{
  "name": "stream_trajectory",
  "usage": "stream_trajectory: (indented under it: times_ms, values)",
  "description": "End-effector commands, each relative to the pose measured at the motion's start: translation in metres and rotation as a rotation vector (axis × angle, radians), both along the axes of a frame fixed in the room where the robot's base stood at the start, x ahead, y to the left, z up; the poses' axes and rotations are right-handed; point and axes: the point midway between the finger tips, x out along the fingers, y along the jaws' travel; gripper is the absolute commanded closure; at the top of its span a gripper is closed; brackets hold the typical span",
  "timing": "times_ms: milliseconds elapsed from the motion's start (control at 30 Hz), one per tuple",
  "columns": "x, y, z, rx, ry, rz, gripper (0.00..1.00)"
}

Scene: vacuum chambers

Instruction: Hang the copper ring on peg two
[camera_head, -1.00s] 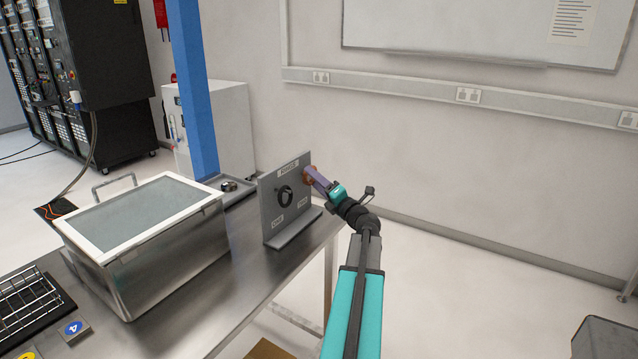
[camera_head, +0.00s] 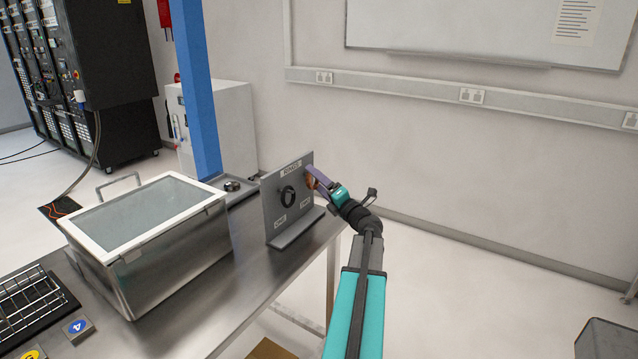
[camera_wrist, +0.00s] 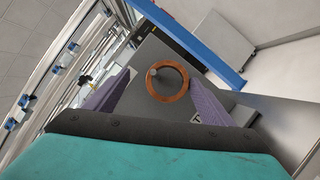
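The copper ring (camera_wrist: 181,94) is around a grey peg (camera_wrist: 153,73) on the upright grey board, in the wrist view. The peg lies near the ring's upper-left inner edge, the side away from the partly hidden label, so the ring appears to hang on it. My gripper (camera_wrist: 161,82) has its purple fingers apart, one on each side of the ring; the left finger shows a gap. In the head view, my gripper (camera_head: 315,176) is at the board's right side, and the copper ring (camera_head: 311,183) shows partly behind the fingers. The board (camera_head: 270,212) carries the "RINGS" label.
A black ring (camera_head: 288,196) hangs on the board's left peg. A lidded metal box (camera_head: 165,265) stands left on the steel table (camera_head: 235,295). A blue column (camera_head: 193,90) rises behind. Open floor lies to the right.

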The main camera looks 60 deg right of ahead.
Motion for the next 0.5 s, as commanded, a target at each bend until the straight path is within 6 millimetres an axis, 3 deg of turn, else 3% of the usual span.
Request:
stream_trajectory:
  times_ms: [500]
  values:
    - [-0.011, 0.000, 0.000, 0.001, 0.002, -0.001, 0.24]
